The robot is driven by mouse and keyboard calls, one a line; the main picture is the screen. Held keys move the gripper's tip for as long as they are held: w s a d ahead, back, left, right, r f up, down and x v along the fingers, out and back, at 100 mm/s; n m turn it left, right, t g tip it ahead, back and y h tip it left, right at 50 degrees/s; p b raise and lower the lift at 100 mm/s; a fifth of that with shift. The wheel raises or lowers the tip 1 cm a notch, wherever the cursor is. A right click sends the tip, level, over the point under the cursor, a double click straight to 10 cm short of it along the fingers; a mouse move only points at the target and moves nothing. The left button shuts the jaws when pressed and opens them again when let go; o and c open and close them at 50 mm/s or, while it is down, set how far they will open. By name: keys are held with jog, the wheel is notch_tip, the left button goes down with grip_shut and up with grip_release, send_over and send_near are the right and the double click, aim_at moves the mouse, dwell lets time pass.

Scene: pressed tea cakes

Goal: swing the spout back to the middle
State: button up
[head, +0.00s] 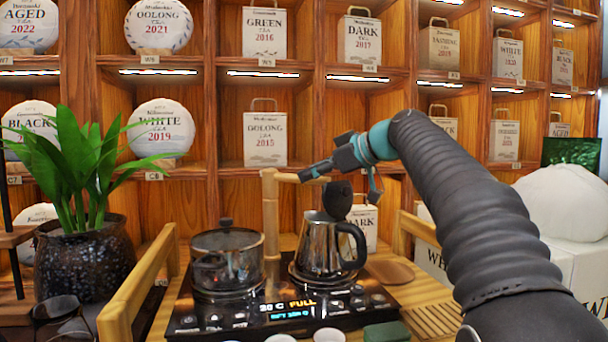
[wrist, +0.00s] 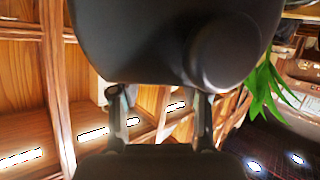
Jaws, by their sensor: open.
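The bamboo spout (head: 287,177) tops an upright bamboo post (head: 270,228) between the glass pot (head: 228,262) and the steel kettle (head: 319,248) in the head view. It points right, toward the kettle side. My gripper (head: 340,186) is open above the kettle, near the spout's right end. One finger overlaps that end in the picture; I cannot tell whether they touch. In the wrist view my two fingers (wrist: 160,118) are spread apart, and no spout is seen between them.
The pots stand on a black hob (head: 275,312) with a lit display. A leafy plant (head: 85,200) stands at left. Wooden rails flank the hob. Shelves of tea cakes and boxes (head: 265,138) rise behind. A white bundle (head: 562,202) lies at right.

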jog(key=shift+x, duration=1.55)
grip_shut()
